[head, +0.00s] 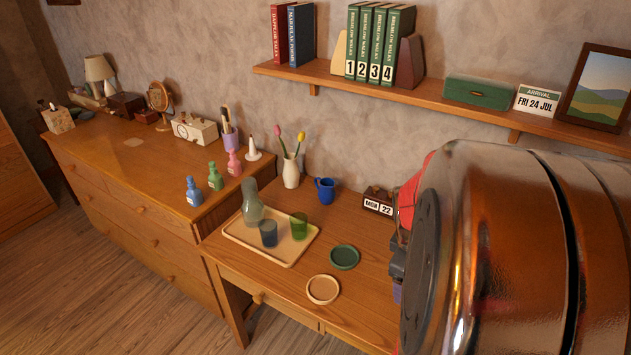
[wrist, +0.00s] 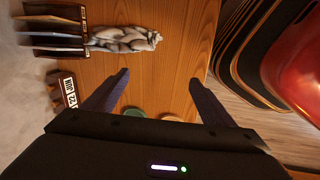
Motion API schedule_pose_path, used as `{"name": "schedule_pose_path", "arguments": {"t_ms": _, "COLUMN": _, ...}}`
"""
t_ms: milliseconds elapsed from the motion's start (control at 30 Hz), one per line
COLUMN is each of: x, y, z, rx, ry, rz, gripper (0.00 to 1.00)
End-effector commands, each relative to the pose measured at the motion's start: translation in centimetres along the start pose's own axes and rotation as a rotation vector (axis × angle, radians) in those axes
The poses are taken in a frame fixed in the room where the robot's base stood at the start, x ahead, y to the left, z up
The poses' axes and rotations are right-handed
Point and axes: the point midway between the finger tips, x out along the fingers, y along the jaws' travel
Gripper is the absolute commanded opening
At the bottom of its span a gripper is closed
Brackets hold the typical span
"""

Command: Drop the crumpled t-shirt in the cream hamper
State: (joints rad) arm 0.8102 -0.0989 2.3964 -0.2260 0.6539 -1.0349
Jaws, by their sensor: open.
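In the wrist view a crumpled grey-white thing (wrist: 125,39), which looks like cloth and may be the t-shirt, lies on the wooden desk top. It lies beyond my fingertips and to the left, beside some dark wooden items. My gripper (wrist: 158,80) is open over the desk, with nothing between its two dark purple fingers. The fingers are apart from the crumpled thing. In the head view my copper-coloured arm covers the right side of the desk, and the crumpled thing is hidden there. I see no cream hamper in either view.
A tray (head: 233,234) with a carafe and two glasses stands on the desk (head: 292,285). Near it are a green coaster (head: 344,257), a tan coaster (head: 323,289), a blue mug (head: 325,190), a vase (head: 290,171) and a calendar (head: 378,203). A shelf (head: 440,97) runs above.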

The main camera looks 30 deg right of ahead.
Motion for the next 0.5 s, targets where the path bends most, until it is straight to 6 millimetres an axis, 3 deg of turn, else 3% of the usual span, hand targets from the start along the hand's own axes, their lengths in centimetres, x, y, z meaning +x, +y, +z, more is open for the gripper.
{"name": "schedule_pose_path", "arguments": {"t_ms": 200, "x": 2.5, "y": 1.9, "z": 2.3, "rx": -0.291, "ry": -0.028, "rz": 0.004, "gripper": 0.78}}
{"name": "schedule_pose_path", "arguments": {"t_ms": 500, "x": 4.8, "y": 4.3, "z": 3.9, "rx": -0.733, "ry": -0.054, "rz": 0.026, "gripper": 0.78}}
